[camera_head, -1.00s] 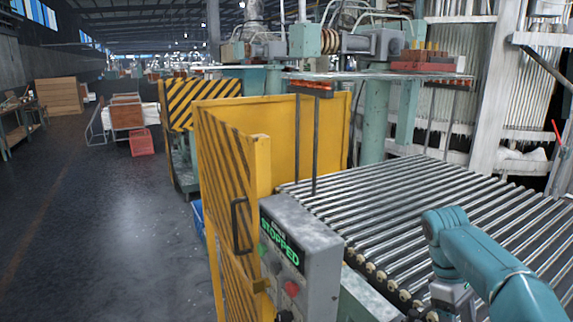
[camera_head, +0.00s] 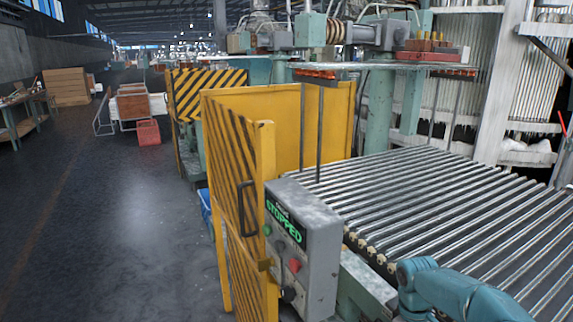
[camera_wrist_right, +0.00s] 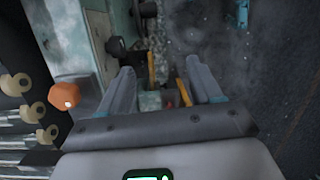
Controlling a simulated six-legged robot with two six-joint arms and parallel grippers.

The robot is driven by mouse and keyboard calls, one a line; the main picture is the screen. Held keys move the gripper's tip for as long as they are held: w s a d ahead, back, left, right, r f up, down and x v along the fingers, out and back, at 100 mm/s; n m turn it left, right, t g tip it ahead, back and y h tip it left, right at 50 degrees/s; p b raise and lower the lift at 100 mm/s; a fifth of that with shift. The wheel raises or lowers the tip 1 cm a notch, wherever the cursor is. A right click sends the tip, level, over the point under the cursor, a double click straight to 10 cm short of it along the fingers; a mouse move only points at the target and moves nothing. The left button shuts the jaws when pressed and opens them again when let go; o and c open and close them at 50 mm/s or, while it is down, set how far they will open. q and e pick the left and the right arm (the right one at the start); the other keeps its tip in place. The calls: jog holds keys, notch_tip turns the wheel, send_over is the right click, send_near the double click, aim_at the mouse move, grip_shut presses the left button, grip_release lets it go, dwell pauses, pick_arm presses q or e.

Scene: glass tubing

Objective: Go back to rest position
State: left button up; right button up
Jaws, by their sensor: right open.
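My right arm (camera_head: 450,290) shows in the head view at the bottom right, in front of the roller conveyor. Its gripper is below the picture edge there. In the right wrist view my right gripper (camera_wrist_right: 160,68) has its two fingers well apart, with nothing held between them. A grey control box (camera_head: 318,240) stands left of the arm, its green display (camera_head: 285,220) reading STOPPED. A red button (camera_head: 294,266) sits below the display. My left arm and left gripper are not in view.
A roller conveyor (camera_head: 460,215) fills the right side. A yellow gate (camera_head: 240,200) with a black handle and yellow panels stands left of the control box. A red crate (camera_head: 148,132) is on the floor farther back. The grey floor (camera_head: 110,230) on the left is clear.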

jog(key=s+a+f+m+t+y, duration=0.1)
jog(key=s+a+f+m+y, duration=0.1)
jog(key=s+a+f, duration=0.5)
jog(key=s+a+f+m+y, duration=0.1)
jog(key=s+a+f+y, duration=0.3)
jog(key=f, duration=0.6)
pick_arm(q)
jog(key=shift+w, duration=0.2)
pick_arm(e)
jog(key=s+a+f+m, duration=0.1)
jog(key=s+a+m, duration=0.1)
jog(key=s, duration=0.4)
jog(key=s+a+f+m+t+h, duration=0.1)
jog(key=s+a+m, duration=0.2)
jog(key=s, duration=0.4)
jog(key=shift+s+f+m+t, duration=0.15)
jog(key=shift+f+m+t, duration=0.15)
jog(key=shift+f+m, duration=0.1)
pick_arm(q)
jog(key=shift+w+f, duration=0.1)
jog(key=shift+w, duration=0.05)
pick_arm(e)
jog(key=shift+a+f, duration=0.1)
